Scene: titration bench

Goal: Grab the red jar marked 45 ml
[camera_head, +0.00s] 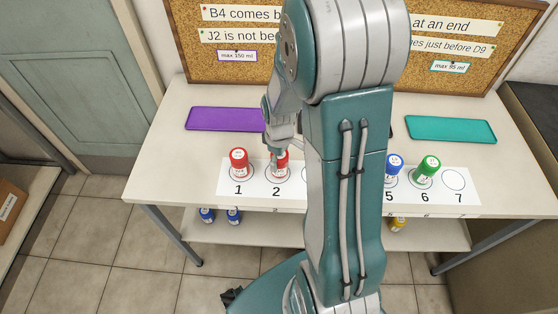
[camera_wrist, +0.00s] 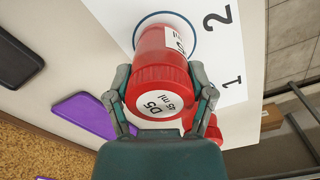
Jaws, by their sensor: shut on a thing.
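A red jar (camera_head: 281,160) stands at place 2 of the numbered strip (camera_head: 350,199). In the wrist view this red jar (camera_wrist: 158,68) has a white lid label reading D5 with an ml figure below it; its first digit is not clear. My gripper (camera_wrist: 163,88) is shut on it, one finger on each side of the lid. In the head view my gripper (camera_head: 278,152) comes down on the jar from above. A second red jar (camera_head: 239,165) stands at place 1; in the wrist view it is mostly behind the held jar.
A blue jar (camera_head: 394,165) stands by place 5 and a green jar (camera_head: 428,167) by place 6; place 7 is empty. A purple tray (camera_head: 224,119) and a teal tray (camera_head: 451,129) lie behind. My arm hides the middle. More jars (camera_head: 233,215) sit on the lower shelf.

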